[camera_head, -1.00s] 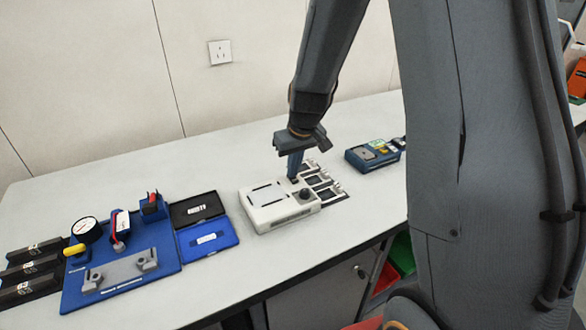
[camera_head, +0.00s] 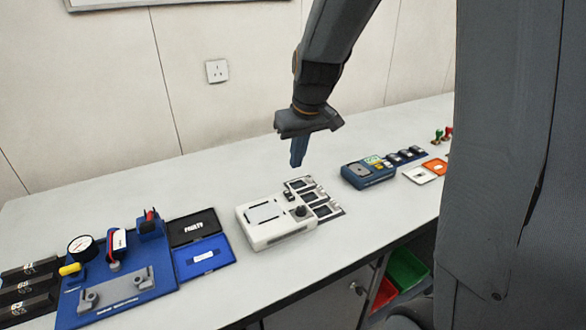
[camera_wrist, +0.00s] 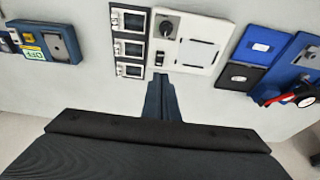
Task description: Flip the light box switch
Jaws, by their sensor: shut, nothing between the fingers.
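The light box (camera_head: 277,222) is a white box with a pale square panel on top, lying on the bench in the middle of the head view; it also shows at the top of the wrist view (camera_wrist: 196,68). A small black switch (camera_head: 290,196) sits on its top near a round black knob (camera_head: 302,211). In the wrist view the switch (camera_wrist: 160,58) lies just beyond my fingertips. I cannot tell the switch's position or whether the panel is lit. My gripper (camera_head: 297,164) is shut and empty, pointing down above the bench behind the box, apart from the switch.
A row of small framed pieces (camera_head: 315,196) lies against the box's right side. A blue meter (camera_head: 368,173) stands further right. A blue board with a gauge and clamps (camera_head: 118,285) and black and blue trays (camera_head: 205,257) are at left. The bench behind is clear.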

